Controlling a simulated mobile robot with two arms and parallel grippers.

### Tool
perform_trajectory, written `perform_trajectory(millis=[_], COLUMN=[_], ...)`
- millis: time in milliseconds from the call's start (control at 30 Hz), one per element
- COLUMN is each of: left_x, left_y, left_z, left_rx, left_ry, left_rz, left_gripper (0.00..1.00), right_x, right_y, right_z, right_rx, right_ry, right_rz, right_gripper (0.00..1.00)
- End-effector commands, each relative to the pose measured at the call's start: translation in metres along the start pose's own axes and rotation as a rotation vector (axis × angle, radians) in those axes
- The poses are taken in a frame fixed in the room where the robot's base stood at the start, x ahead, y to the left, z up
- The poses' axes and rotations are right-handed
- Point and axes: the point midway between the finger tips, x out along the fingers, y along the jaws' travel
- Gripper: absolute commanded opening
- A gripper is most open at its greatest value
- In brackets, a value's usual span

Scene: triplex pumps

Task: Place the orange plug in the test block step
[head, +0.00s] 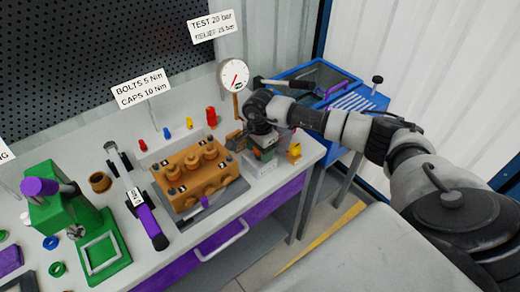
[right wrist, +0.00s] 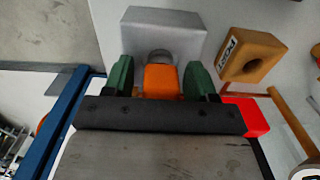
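The orange plug (right wrist: 161,80) sits between the green fingers of my right gripper (right wrist: 161,78) in the right wrist view. The grey test block (right wrist: 180,20) is right in front of it, with a dark grey round part where plug and block meet. I cannot tell how deep the plug sits, or whether both fingers press on it. In the head view my right gripper (head: 262,147) is low over the bench's right end, by the light grey block (head: 262,167). My left gripper is not in view.
A tan block labelled PORT (right wrist: 250,55) and a red part (right wrist: 246,116) are close to the right gripper in the right wrist view. In the head view, the orange-brown pump body (head: 195,185) is left of the gripper, a yellow fitting (head: 294,152) right. A gauge (head: 233,75) stands behind.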

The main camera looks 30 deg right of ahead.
Motion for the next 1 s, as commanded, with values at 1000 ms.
perform_trajectory(millis=[1000], left_x=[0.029], left_y=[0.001], left_z=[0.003], left_rx=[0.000], left_ry=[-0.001], left_rz=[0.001], left_gripper=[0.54], right_x=[-0.121], right_y=[0.000], right_z=[0.000], right_rx=[0.000], right_ry=[0.000], right_rz=[-0.001], right_gripper=[0.57])
